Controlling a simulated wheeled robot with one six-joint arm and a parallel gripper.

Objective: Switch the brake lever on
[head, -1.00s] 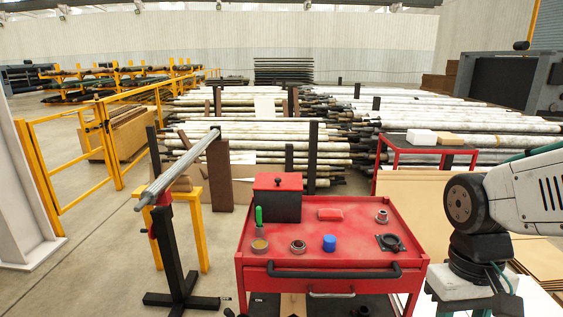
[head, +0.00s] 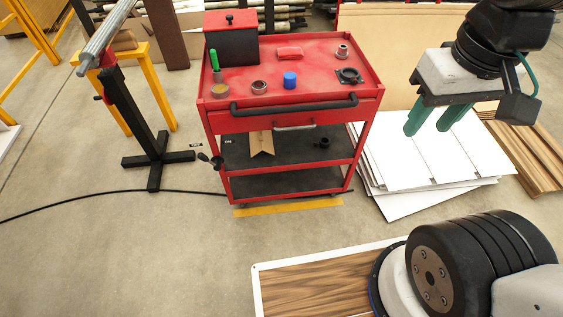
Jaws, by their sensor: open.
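A small black lever with a rounded knob (head: 208,159) sticks out at the left side of the red cart (head: 290,122), level with its middle shelf; it looks like the brake lever. Its exact setting is too small to tell. A small label (head: 195,145) shows just above it. My gripper (head: 427,127) hangs to the right of the cart with its two green fingers apart and empty. It is well away from the lever, on the other side of the cart.
On the cart top are a red and black box (head: 231,45), a blue cap (head: 290,79) and several small parts. A metal bar on a black stand (head: 150,120) is at the left. White panels (head: 420,165) lie at the right. A black cable (head: 90,200) crosses the open floor.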

